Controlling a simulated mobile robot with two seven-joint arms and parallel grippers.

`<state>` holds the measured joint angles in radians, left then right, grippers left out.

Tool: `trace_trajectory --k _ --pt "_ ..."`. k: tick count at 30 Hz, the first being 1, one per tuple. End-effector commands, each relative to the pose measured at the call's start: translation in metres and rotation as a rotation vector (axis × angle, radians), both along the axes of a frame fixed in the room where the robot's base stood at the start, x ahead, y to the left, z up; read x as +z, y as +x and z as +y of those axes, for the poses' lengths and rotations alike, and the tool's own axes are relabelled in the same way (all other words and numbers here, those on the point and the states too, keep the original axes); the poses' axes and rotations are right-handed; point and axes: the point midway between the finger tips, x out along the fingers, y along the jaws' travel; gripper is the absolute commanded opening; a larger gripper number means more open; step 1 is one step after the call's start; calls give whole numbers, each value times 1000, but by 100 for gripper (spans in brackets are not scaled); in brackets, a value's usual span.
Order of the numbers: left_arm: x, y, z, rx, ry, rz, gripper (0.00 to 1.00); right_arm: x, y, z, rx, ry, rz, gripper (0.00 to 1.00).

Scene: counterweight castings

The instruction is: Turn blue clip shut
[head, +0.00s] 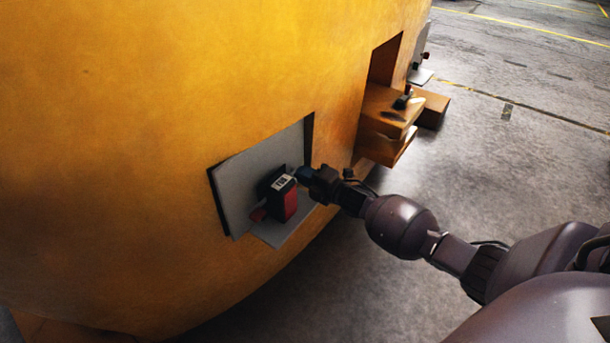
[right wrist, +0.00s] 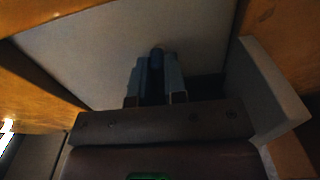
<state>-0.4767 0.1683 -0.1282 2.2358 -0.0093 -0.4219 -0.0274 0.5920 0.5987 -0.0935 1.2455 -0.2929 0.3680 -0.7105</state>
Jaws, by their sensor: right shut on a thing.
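My right gripper (head: 308,176) reaches in from the right to a grey recessed panel (head: 235,185) in the large yellow casting. In the right wrist view its fingers (right wrist: 157,82) are shut on a dark blue piece, the blue clip (right wrist: 157,54), which shows between and just beyond the fingertips. The clip is small and dim, and most of it is hidden by the fingers, so I cannot tell its turn angle. My left gripper is not in view.
A black-and-red block with a white label (head: 285,198) sits on the panel's small ledge, close left of my right gripper. An orange-brown stepped box (head: 385,112) juts from the casting farther back. Open concrete floor (head: 500,130) lies to the right.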

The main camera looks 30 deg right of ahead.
Motion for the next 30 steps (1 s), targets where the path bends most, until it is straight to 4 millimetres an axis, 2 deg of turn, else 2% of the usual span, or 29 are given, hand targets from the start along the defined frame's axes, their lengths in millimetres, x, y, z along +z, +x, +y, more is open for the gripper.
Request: trace_trajectory --k 5,6,10,22,26,30 --pt "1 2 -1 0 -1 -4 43 -2 -1 1 1 4 4 0" --pt "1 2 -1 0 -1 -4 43 -2 -1 1 1 3 3 19" --pt "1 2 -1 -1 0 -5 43 -1 -1 1 1 2 2 38" --pt "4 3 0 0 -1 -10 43 0 -7 -2 0 1 0 38" --pt "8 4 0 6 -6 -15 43 2 -21 -8 0 1 -2 38" --pt "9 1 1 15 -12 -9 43 3 -44 -16 -1 1 -2 38"
